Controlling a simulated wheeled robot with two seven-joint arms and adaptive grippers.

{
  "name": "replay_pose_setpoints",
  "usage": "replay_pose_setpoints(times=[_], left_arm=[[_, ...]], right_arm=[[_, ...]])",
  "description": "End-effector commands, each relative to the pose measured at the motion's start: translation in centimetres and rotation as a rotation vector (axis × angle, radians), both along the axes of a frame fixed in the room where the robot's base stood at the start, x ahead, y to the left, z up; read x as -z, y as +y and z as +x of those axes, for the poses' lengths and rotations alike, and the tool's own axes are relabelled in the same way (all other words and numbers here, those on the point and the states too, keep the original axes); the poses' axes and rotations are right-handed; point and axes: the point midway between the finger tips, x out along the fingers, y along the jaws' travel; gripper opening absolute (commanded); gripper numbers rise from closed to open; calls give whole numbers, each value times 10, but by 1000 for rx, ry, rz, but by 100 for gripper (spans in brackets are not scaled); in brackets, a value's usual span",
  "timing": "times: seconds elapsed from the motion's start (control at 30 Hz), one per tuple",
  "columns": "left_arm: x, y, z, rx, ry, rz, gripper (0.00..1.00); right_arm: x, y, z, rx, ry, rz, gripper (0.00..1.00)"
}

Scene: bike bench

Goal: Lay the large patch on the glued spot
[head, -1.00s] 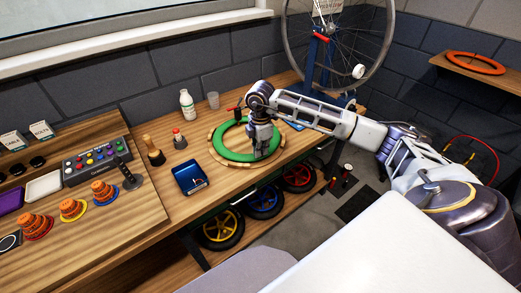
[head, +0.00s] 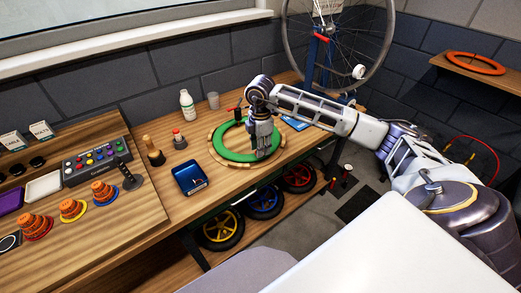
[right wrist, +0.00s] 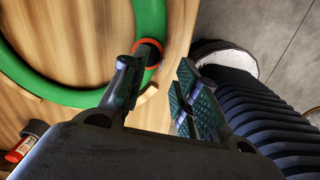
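The green inner tube (head: 228,154) lies as a ring on a round wooden form on the bench, and part of it shows in the right wrist view (right wrist: 60,92). A dark round patch with an orange-red rim (right wrist: 150,47) sits at the tube in the right wrist view, partly behind a finger. I cannot tell whether it lies flat, and any glue under it is hidden. My right gripper (head: 263,154) is low over the near right part of the ring. Its fingers (right wrist: 160,95) stand apart with nothing seen between them. My left gripper is out of view.
A blue box (head: 190,177), a white bottle (head: 187,105), a cup (head: 213,100) and a small red-capped bottle (head: 179,139) stand left of the ring. A wheel stand (head: 318,65) is behind it. Wheels (head: 222,229) sit below the bench. Bare wood lies left of the ring.

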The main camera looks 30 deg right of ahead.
Motion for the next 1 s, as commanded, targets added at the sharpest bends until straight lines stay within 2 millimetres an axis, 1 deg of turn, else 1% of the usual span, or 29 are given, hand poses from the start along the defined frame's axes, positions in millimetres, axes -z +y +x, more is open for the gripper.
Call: replay_pose_setpoints(times=[0.4, 0.6, 0.8, 1.0], left_arm=[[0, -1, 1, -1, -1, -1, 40], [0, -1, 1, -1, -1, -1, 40], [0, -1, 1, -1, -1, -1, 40], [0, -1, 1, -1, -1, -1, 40]], right_arm=[[-62, 0, 1, -1, -3, 0, 30], [-86, 0, 0, -2, -2, 1, 30], [-99, 0, 0, -1, -2, 0, 30], [-100, 0, 0, -1, 0, 0, 30]])
